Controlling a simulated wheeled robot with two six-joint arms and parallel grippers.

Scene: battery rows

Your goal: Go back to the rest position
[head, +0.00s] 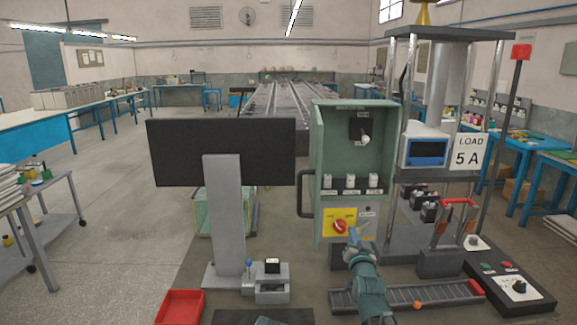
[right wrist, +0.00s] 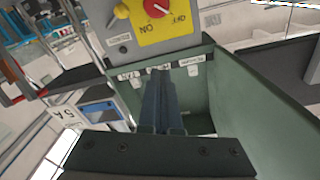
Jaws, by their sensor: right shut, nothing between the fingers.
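My right gripper (head: 354,238) comes up from the bottom of the head view. Its tips are in front of the lower part of the green cabinet (head: 317,150), close to the yellow switch plate (head: 326,229) with the red knob (head: 340,226). In the right wrist view, its fingers (right wrist: 159,82) are together and empty. That view also shows the yellow plate (right wrist: 142,32) and the red knob (right wrist: 157,7) just beyond the tips. I cannot tell whether the fingers touch the cabinet. My left gripper is not in view.
The cabinet has a dark handle (head: 304,193) on its left side. A black screen (head: 222,139) stands left of it, and a frame with a "LOAD 5 A" sign (head: 468,152) stands right. A red tray (head: 180,306) lies at lower left. Open floor (head: 110,200) is at left.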

